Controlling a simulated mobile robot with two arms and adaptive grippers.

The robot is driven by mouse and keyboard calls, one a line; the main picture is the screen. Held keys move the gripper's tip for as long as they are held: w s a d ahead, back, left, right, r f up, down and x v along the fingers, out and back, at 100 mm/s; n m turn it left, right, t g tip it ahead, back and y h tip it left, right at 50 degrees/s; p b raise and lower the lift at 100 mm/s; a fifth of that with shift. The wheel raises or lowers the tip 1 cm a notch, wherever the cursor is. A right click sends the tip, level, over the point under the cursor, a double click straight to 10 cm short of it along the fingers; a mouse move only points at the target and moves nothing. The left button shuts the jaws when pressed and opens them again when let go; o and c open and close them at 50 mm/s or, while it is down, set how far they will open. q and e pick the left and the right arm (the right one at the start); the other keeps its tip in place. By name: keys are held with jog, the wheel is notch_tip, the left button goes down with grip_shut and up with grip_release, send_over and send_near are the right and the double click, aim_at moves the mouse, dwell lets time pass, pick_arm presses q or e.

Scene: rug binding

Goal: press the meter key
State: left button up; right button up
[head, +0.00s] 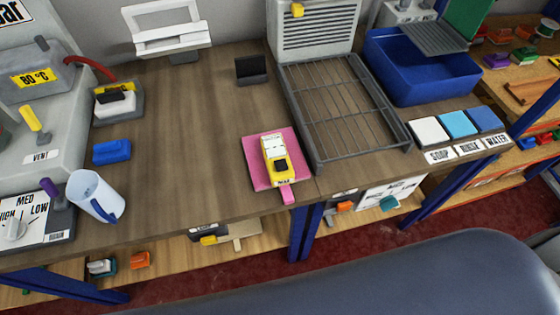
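A yellow device (270,147) with a pale panel and a raised black key (280,165) lies on a pink pad (255,171) on the wooden worktop, near its front edge. It looks like a meter, but its small label is too blurred to read. A pink tab (287,194) sticks out from the pad's front. I cannot tell whether the key is pressed in. Neither of my grippers is in view, and nothing touches the device.
A wire rack (340,108) stands right of the pad, and a dark small stand (251,70) behind it. A white jug (92,194) and blue block (111,151) stand left. A blue basin (410,75) is at back right. The worktop (190,130) left of the pad is clear.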

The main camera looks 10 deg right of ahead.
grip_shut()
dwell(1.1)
